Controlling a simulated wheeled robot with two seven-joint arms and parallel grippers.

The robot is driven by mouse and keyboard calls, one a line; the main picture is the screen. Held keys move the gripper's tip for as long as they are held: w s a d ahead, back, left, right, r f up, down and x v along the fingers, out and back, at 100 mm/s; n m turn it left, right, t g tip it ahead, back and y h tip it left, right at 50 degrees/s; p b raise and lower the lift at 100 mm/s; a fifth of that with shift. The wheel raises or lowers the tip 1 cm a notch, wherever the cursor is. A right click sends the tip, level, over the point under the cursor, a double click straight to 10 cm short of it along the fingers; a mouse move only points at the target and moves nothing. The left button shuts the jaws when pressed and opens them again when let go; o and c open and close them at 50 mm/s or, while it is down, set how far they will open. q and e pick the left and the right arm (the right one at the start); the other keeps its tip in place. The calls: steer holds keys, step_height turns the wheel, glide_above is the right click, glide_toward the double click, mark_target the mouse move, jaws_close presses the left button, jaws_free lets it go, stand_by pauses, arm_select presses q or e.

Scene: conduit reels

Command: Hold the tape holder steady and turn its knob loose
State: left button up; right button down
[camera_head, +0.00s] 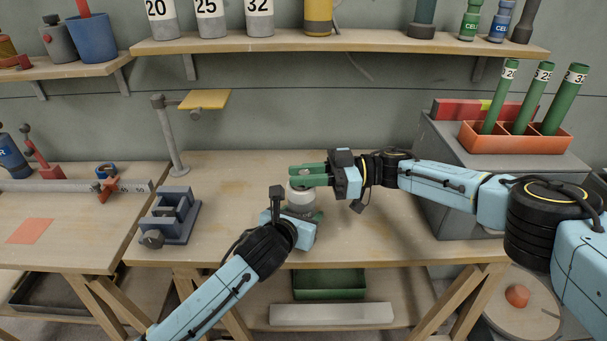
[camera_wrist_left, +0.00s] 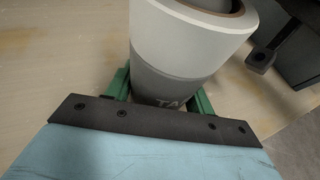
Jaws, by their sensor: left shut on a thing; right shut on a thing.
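The tape holder (camera_head: 300,196) stands on the middle bench, mostly hidden by my grippers. In the left wrist view the holder (camera_wrist_left: 170,82) has a grey body with part of a label, "TA", a white upper part and a brown rim on top. My left gripper (camera_head: 301,213) is shut on its body low down, a green finger on each side. My right gripper (camera_head: 306,175) reaches in from the right, its green fingers level at the holder's top. It is shut on the knob there, which the fingers hide.
A grey vise (camera_head: 172,217) stands left of the holder. A metal post (camera_head: 168,135) with a yellow plate rises behind it. A grey cabinet (camera_head: 455,195) with an orange rack (camera_head: 515,143) of green tubes stands right. The bench (camera_head: 385,215) right of the holder is clear.

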mark_target(305, 172)
steer(key=shift+w+d+f, duration=0.1)
steer(key=shift+d+f, duration=0.05)
steer(key=shift+d, duration=0.05)
steer(key=c, duration=1.3)
jaws_free()
steer(key=shift+a, duration=0.15)
step_height(305, 172, up, 10)
steer(key=shift+r, duration=0.1)
steer(key=shift+o, duration=0.2)
